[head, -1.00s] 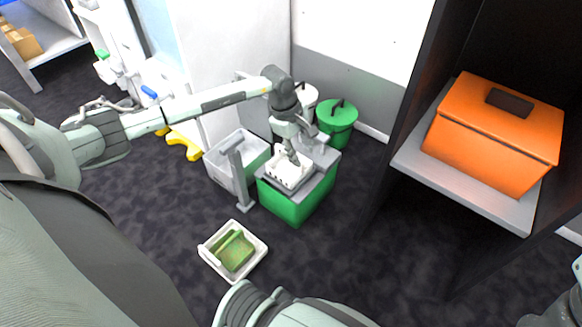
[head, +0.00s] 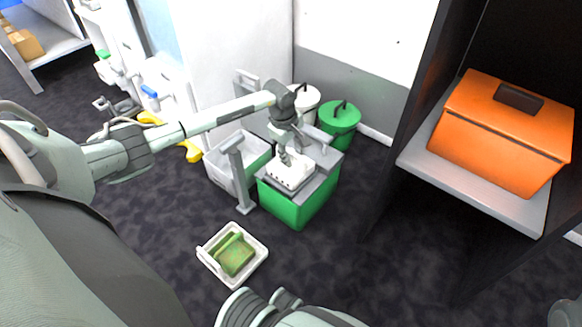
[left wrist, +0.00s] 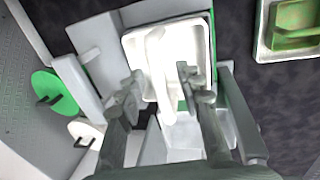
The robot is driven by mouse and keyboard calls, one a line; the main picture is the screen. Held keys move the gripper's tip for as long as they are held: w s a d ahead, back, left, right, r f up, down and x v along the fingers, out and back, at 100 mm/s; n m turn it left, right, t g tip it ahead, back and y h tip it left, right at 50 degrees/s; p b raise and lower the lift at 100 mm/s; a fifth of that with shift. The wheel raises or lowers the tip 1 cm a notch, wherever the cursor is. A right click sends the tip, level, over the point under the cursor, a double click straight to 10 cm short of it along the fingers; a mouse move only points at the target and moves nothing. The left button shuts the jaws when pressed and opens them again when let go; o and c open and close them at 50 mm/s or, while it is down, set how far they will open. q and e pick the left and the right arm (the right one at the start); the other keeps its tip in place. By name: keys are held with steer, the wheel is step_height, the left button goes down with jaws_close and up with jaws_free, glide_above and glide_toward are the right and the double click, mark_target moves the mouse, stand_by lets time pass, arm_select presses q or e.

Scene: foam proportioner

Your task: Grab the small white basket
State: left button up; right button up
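A small white basket (head: 291,173) sits on the grey top of a green box (head: 300,200). It also shows in the left wrist view (left wrist: 194,40), with a white handle bar across its middle. My left gripper (head: 294,158) is right over this basket. In the left wrist view its two fingers (left wrist: 160,84) stand apart on either side of the handle, with a gap between them. I cannot tell whether they touch the basket.
Another white basket (head: 206,253) with a green block in it lies on the floor. A white bin (head: 222,172) and grey post stand left of the green box. Green (head: 340,122) and white lidded buckets stand behind. An orange box (head: 505,130) rests on the right shelf.

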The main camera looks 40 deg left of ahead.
arm_select(q)
jaws_close()
steer(key=shift+r, duration=0.1)
